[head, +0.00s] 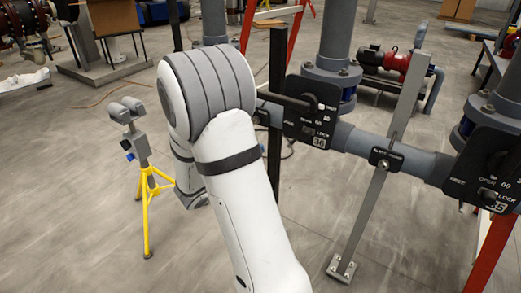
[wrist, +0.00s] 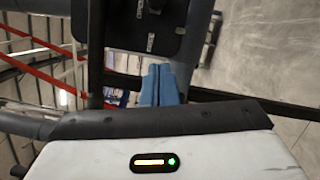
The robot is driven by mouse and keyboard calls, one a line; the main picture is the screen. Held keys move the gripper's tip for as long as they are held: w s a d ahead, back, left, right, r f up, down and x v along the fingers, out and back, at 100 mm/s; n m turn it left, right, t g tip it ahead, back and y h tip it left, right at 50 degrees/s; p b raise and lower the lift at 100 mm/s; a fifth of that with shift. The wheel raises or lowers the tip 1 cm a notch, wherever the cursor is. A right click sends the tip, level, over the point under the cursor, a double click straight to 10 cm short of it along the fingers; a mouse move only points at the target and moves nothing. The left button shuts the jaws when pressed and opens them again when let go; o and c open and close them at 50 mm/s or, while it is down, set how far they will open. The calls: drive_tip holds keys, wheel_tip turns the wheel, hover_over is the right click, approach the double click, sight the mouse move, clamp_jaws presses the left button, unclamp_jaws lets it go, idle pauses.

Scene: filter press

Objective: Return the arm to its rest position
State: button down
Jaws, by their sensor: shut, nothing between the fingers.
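My white arm fills the middle of the head view, bent at a large grey-banded joint. My gripper is hidden behind it in that view. In the wrist view my gripper (wrist: 160,84) shows as two blue fingers side by side, shut and empty. A dark plate with small labels, seen in the wrist view (wrist: 140,25), lies just beyond the fingertips. I cannot tell whether they touch it. In the head view a black valve plate (head: 311,112) with a lever is close to the right of my arm.
A grey horizontal pipe (head: 358,143) runs right to a second valve plate (head: 490,170). A metal post (head: 370,215) stands in front of it. A yellow tripod stand (head: 147,190) is left of my arm. Bare concrete floor lies at the lower left.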

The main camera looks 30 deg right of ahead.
idle(0.4)
drive_tip(key=s+a+m+g+y, duration=0.4)
drive_tip(key=s+g+y, duration=0.3)
drive_tip(key=s, duration=0.6)
drive_tip(key=s+a+r+t+y, duration=0.1)
drive_tip(key=s+a+t+y, duration=0.1)
drive_tip(key=a+y, duration=0.3)
drive_tip(key=s+a+r+t+y+p, duration=0.1)
drive_tip(key=a+t+y, duration=0.3)
drive_tip(key=a, duration=0.7)
drive_tip(key=y, duration=0.2)
drive_tip(key=shift+s+a+r+m+t+y, duration=0.2)
drive_tip(key=shift+s+m+t+y, duration=0.1)
drive_tip(key=shift+s+m, duration=0.1)
